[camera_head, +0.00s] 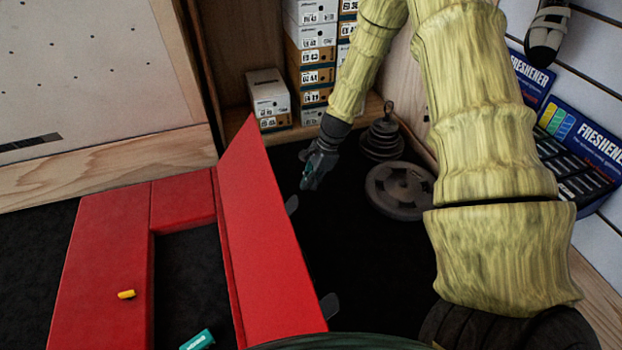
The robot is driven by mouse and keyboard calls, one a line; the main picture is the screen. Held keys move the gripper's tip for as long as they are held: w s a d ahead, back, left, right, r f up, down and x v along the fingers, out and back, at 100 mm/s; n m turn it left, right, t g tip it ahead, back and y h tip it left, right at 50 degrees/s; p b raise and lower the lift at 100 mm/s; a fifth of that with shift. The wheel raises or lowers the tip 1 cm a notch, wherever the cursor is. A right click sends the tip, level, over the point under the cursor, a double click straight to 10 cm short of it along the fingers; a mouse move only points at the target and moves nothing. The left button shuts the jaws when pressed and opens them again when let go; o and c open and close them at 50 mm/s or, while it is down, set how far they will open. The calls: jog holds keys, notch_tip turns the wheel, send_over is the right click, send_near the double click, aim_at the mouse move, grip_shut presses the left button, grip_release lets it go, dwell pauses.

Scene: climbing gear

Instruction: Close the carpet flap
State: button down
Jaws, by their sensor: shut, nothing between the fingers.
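The red carpet flap (262,235) stands raised and tilted along the right side of a red padded frame (110,235). Beside the flap is a dark opening (190,275) within the frame. My gripper (308,183) is shut and empty, to the right of the flap's upper part and apart from it in the picture. Two small grey tabs stick out from the flap's right edge. The frame's near end is cut off by the picture's bottom edge.
A yellow piece (126,294) lies on the red frame, and a teal piece (197,340) in the opening. Weight plates (400,190) and a stacked dark weight (382,138) stand right of my gripper. Shoe boxes (312,50) fill the back. Black floor right of the flap is clear.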

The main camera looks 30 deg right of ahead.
jog(key=s+b+x, duration=0.1)
jog(key=b+x, duration=0.2)
jog(key=x, duration=0.4)
jog(key=a+r, duration=0.1)
jog(key=w+a+r+b, duration=0.1)
jog(key=a, duration=0.1)
jog(key=shift+w+r, duration=0.3)
jog(key=shift+r, duration=0.05)
jog(key=shift+r, duration=0.15)
